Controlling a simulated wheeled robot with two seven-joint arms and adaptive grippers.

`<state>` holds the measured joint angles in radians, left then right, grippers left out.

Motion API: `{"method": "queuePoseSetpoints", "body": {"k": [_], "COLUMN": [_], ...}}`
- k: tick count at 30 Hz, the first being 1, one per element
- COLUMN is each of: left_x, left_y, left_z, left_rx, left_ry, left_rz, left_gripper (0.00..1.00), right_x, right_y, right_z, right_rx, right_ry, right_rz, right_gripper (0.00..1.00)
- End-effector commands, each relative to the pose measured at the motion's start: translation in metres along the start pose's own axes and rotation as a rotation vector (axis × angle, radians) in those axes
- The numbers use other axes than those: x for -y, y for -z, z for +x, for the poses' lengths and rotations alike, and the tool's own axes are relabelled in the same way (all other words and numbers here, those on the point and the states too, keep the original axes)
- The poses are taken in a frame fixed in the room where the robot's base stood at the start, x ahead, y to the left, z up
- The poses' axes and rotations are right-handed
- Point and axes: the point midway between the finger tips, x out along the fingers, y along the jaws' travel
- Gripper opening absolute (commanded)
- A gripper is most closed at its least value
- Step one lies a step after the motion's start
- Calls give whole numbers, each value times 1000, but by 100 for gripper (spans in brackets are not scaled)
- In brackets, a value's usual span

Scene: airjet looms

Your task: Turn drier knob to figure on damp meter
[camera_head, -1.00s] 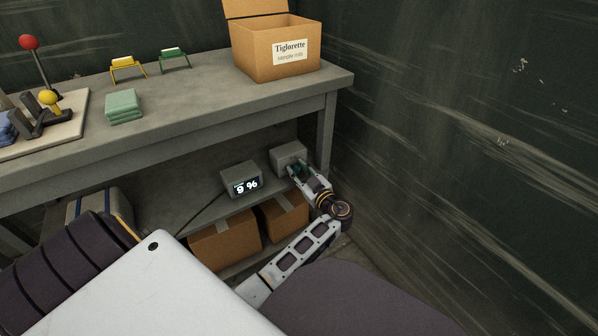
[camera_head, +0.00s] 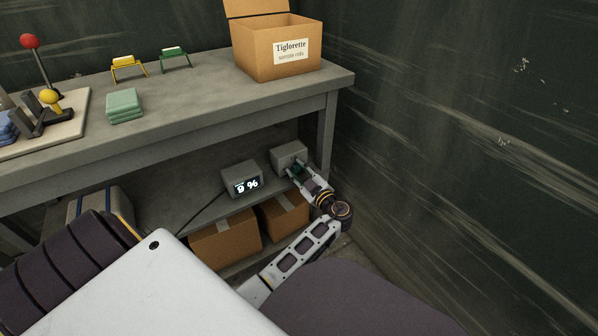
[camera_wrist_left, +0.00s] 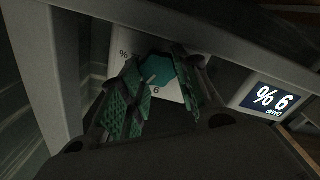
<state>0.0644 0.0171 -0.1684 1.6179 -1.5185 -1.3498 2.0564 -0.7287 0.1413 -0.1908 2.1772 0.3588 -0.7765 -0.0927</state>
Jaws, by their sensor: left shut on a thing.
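The damp meter (camera_head: 242,180) is a small grey box on the lower shelf, its lit display reading 9 %. It shows upside down at the right of the left wrist view (camera_wrist_left: 272,101). The drier box (camera_head: 288,155) stands to its right. In the left wrist view, the teal drier knob (camera_wrist_left: 159,70) sits on the box's pale face, with dark figures around it and a pale mark near one that reads as an inverted 9. My left gripper (camera_head: 297,171) is shut on the knob, its green pads on either side. My right gripper is not in view.
The bench top (camera_head: 190,100) overhangs the shelf. Cardboard boxes (camera_head: 225,244) stand below the shelf, and a leg (camera_head: 326,135) and dark wall rise close to the right. An open carton (camera_head: 275,50), green cloths (camera_head: 124,106) and a lever panel are on top.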

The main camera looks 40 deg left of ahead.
Motion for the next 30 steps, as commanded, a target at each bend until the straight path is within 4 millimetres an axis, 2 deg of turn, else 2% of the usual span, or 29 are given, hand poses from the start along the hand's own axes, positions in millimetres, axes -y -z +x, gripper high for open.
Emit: {"method": "queuePoseSetpoints", "body": {"k": [1,6,20,30], "left_x": [1,0,2,0], "left_y": [0,0,-1,-1], "left_z": [0,0,0,0], "left_rx": [1,1,1,1], "left_ry": [1,1,2,2], "left_rz": [1,2,18,132], "left_gripper": [33,54,54,54], "right_x": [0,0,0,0], "right_y": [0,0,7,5], "right_z": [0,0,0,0], "right_rx": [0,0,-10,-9], "right_ry": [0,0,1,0], "right_rz": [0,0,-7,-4], "right_gripper": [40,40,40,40]}}
